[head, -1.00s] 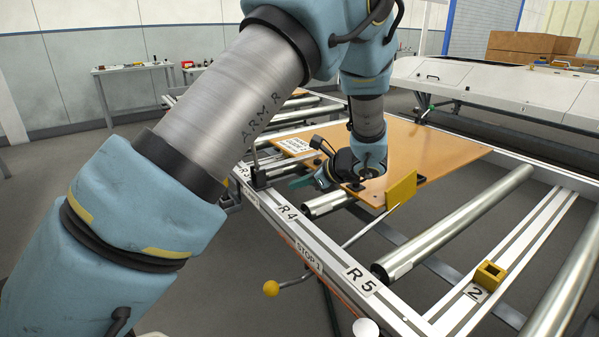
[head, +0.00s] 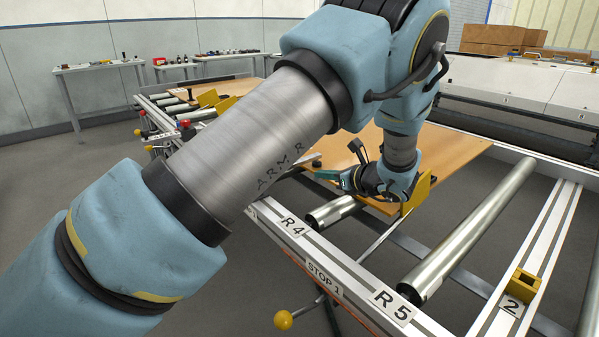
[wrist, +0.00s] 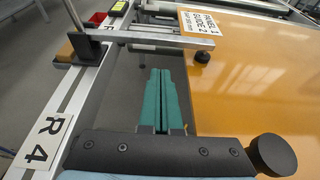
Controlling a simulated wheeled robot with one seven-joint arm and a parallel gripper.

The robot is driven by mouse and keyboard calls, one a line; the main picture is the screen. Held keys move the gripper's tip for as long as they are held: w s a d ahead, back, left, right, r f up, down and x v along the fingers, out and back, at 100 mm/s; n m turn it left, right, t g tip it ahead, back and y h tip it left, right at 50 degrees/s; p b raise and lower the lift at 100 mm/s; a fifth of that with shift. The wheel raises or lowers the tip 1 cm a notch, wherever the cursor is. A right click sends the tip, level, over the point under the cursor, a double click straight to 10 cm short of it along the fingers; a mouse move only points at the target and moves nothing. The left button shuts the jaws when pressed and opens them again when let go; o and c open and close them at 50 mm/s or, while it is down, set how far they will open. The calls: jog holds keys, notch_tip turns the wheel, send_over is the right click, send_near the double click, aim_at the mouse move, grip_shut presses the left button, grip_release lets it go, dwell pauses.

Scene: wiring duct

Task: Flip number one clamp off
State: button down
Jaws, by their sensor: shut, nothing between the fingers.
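A clamp (wrist: 84,46) sits on the rail at the upper left of the wrist view. Its metal bar reaches right to a black rubber tip (wrist: 202,57) over the edge of the orange panel (wrist: 265,90); I cannot tell whether the tip presses on it. A dark lever (wrist: 73,14) rises from the clamp to the picture's top edge. No clamp number is readable. My gripper (wrist: 160,72) has its teal fingers together and empty, below the bar and apart from it, left of the panel edge. In the head view my gripper (head: 326,175) is beside the panel; my arm hides most of the clamp.
The rail carries labels R 4 (head: 292,226), STOP 1 (head: 324,279) and R 5 (head: 392,304). A yellow plate (head: 420,192) stands close to my wrist. A metal roller (head: 470,230) lies to the right. A yellow-knobbed lever (head: 283,320) sticks out in front of the rail.

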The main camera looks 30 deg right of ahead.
jog(key=p+x, duration=0.1)
jog(key=x, duration=0.9)
dwell(0.3)
